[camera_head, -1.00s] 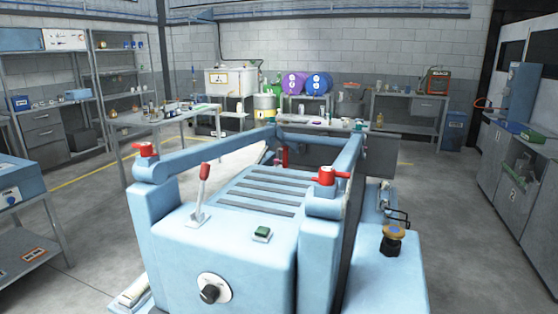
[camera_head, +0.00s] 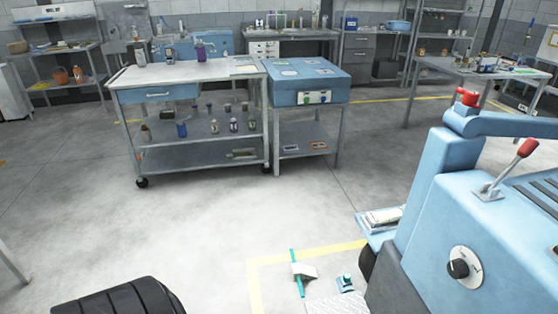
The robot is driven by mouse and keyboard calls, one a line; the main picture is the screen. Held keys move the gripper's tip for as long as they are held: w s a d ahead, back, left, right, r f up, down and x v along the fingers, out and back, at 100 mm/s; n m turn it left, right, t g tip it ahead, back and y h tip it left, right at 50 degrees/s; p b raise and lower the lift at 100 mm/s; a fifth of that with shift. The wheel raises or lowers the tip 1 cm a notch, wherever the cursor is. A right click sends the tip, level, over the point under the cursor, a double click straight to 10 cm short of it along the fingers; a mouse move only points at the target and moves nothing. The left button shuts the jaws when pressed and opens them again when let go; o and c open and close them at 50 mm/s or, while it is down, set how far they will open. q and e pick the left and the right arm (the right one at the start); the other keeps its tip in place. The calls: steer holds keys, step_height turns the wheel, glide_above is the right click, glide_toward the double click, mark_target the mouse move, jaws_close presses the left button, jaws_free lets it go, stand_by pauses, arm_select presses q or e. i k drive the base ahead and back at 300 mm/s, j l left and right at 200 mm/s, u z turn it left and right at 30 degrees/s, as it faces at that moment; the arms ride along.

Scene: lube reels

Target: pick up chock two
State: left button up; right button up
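No label marks chock two. A small pale wedge-like piece (camera_head: 304,271) lies on the floor at bottom centre, inside the corner of a yellow line. A thin teal rod (camera_head: 297,275) lies against or across its left side; I cannot tell if they are joined. A small teal-and-white piece (camera_head: 346,283) is just right of it. These may be chocks, but they are too small to be sure.
A light-blue machine (camera_head: 438,220) with a dark wheel stands at right, close to the floor pieces. A black ribbed object (camera_head: 120,300) is at bottom left. A wheeled cart (camera_head: 190,78) and a blue-topped table (camera_head: 308,88) stand behind. The floor between is clear.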

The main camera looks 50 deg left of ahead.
mark_target(300, 272)
steer(key=u, duration=1.3)
steer(key=i+j+z, duration=0.1)
steer(key=j+z, duration=0.15)
steer(key=z, duration=0.15)
steer(key=j+z, duration=0.55)
steer(key=z, duration=0.2)
steer(key=j+z, duration=0.5)
steer(key=j, duration=0.35)
steer(key=k+j+z, duration=0.1)
steer(key=j, duration=0.85)
steer(key=k+j+z, duration=0.15)
steer(key=j, duration=0.3)
steer(key=k+j+z, duration=0.1)
steer(key=j, duration=0.35)
steer(key=k+j+z, duration=0.1)
steer(key=j, duration=0.35)
steer(key=j+z, duration=0.2)
steer(key=j, duration=0.55)
steer(key=k, duration=0.05)
